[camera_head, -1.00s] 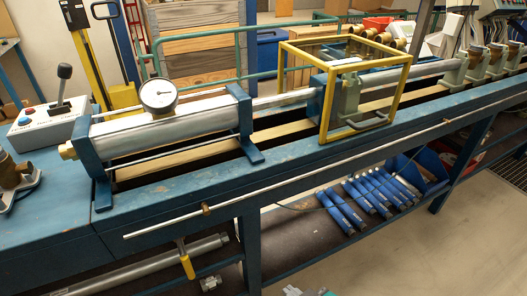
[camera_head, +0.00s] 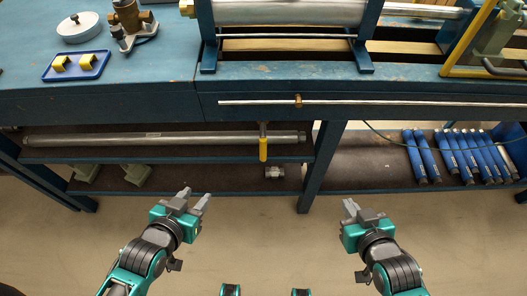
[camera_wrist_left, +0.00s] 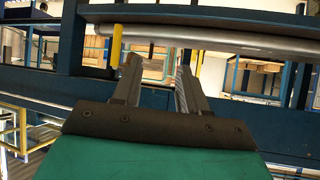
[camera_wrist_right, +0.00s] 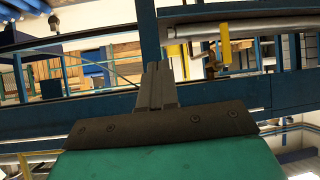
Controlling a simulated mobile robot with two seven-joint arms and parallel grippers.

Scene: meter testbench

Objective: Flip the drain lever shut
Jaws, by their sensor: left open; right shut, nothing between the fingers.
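The drain lever, a yellow handle (camera_head: 263,149), hangs straight down below the bench edge in the head view, in front of the shelf pipe. It also shows in the left wrist view (camera_wrist_left: 116,45) and in the right wrist view (camera_wrist_right: 225,43). My left gripper (camera_head: 195,196) is open and empty, below and to the left of the lever. My right gripper (camera_head: 348,207) is shut and empty, below and to the right of it. Neither gripper touches the lever.
A long grey pipe (camera_head: 165,140) lies along the shelf beneath the blue bench (camera_head: 150,78). A thin rod (camera_head: 390,104) runs along the bench front. A blue post (camera_head: 322,165) stands right of the lever. Blue cylinders (camera_head: 455,155) lie at the right. The space before the bench is clear.

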